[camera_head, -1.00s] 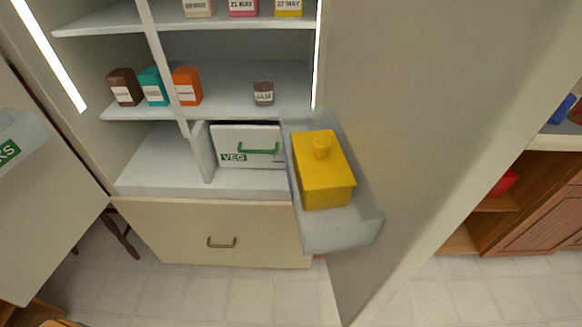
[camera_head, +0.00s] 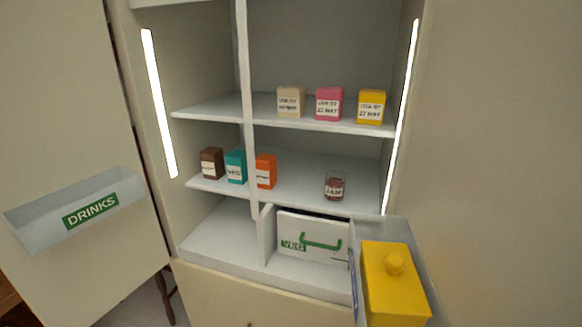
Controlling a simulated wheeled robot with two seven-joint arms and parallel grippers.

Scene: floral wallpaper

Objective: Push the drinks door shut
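The drinks door (camera_head: 75,130) stands open at the left of the fridge, its inner face toward me. A pale bin (camera_head: 35,222) on it carries a green DRINKS label (camera_head: 90,210); the bin looks empty. The fridge interior (camera_head: 310,50) is open in the middle of the view. Neither of my grippers is in view.
The right door (camera_head: 500,150) is also open, its bin (camera_head: 422,262) holding a yellow lidded box (camera_head: 398,290). Shelves hold several small cartons (camera_head: 329,104) and a jam jar (camera_head: 335,186). A white VEG drawer (camera_head: 312,237) sits below, above a lower drawer front (camera_head: 225,300).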

